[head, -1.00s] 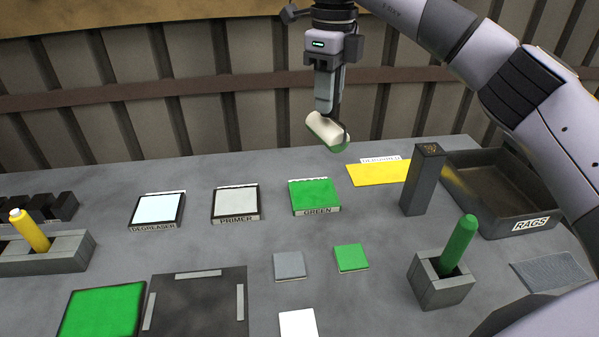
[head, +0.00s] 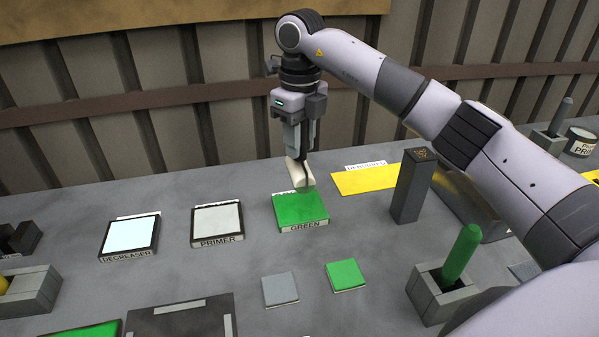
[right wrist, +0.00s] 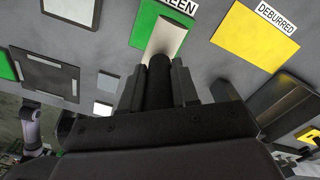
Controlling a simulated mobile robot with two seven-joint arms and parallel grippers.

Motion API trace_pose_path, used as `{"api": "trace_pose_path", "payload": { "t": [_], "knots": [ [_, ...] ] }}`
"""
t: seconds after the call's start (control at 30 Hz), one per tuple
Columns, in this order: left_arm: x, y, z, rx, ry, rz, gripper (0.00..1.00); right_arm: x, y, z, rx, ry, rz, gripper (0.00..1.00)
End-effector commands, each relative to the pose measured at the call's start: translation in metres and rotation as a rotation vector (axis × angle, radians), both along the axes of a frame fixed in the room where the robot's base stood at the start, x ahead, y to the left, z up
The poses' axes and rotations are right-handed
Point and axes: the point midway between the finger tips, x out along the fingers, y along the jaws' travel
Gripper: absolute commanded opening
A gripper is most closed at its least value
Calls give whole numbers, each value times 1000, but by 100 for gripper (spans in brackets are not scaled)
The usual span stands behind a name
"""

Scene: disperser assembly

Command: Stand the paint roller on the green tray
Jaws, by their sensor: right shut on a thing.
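The green tray (head: 301,211) is a flat square pad with a front label reading GREEN, in the middle of the table. The paint roller (head: 299,174) has a white sleeve with green at its lower part. It is at the back part of the tray, seemingly touching or just above it; I cannot tell which. My right gripper (head: 297,150) is shut on the roller's dark handle, above the tray. In the right wrist view the roller sleeve (right wrist: 165,38) overlaps the green tray (right wrist: 143,22). My left gripper is not in view.
The primer tray (head: 217,223) and degreaser tray (head: 131,237) lie to the left. A yellow mat (head: 372,180) and a dark upright post (head: 411,187) stand right of the green tray. A grey holder (head: 437,295) with a green stick is at front right.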

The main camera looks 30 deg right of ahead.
Motion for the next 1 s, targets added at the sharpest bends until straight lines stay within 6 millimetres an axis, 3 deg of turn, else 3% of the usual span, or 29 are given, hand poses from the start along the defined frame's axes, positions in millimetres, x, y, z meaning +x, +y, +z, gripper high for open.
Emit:
{"api": "trace_pose_path", "payload": {
  "t": [0.1, 0.37, 0.6, 0.97, 1.0],
  "knots": [
    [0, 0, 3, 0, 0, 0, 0, 0, 0, -19, 0, 0, 0, 0],
    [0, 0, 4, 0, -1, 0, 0, 0, 0, -39, -1, 0, 0, 0],
    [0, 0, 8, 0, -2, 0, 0, 0, 0, -71, 0, -1, 1, 0],
    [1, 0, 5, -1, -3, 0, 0, 0, 0, -76, 0, -2, 1, 0],
    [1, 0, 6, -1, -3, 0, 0, 0, 0, -75, -1, -1, 1, 42]
  ]
}}
